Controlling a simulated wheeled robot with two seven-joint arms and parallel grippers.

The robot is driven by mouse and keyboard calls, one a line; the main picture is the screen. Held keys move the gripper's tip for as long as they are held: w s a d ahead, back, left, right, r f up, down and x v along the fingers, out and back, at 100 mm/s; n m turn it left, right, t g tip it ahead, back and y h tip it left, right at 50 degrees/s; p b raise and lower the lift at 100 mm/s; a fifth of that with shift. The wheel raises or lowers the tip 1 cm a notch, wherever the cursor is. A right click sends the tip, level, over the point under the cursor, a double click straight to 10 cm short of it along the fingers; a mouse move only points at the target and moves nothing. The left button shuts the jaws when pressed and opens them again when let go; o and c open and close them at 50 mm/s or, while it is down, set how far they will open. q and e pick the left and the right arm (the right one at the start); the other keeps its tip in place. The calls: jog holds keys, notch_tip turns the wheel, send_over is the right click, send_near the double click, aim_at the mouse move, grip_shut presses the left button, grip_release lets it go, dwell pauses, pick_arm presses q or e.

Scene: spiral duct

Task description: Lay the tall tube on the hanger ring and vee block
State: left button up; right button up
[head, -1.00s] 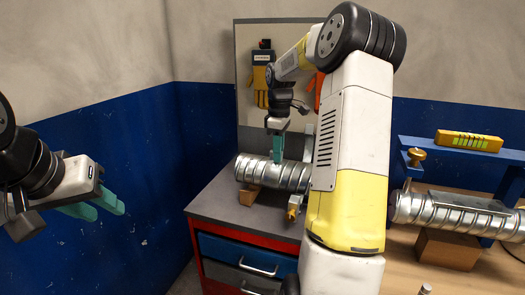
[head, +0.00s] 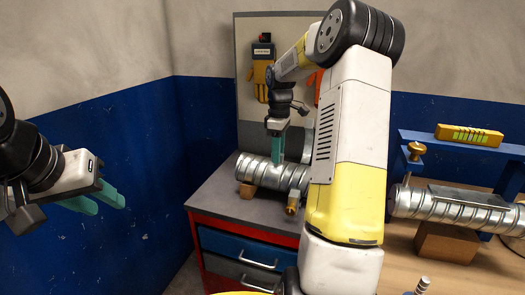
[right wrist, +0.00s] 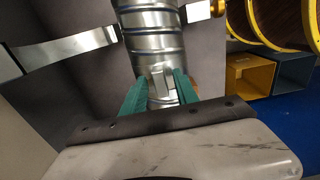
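A ribbed metal tube (head: 256,170) lies level on the grey cabinet top, its left end on a wooden block (head: 247,190), probably the vee block. A curved metal band (head: 309,146), perhaps the hanger ring, stands behind its right part; my right arm hides that end. My right gripper (head: 276,158) points down at the tube. In the right wrist view its teal fingers (right wrist: 160,82) stand apart, with a bright metal tab on the tube (right wrist: 151,45) between them and gaps visible. My left gripper (head: 108,202) is open and empty at the far left, away from everything.
A second ribbed tube (head: 450,208) lies at the right on a wooden block (head: 447,243), below a blue beam (head: 465,146) carrying a yellow level (head: 469,136). A brass knob (head: 293,203) sits at the cabinet tube's front.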

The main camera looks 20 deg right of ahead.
dwell(0.3)
notch_tip(320, 180, up, 8)
jog(key=shift+f, duration=0.1)
dwell(0.3)
dwell(0.4)
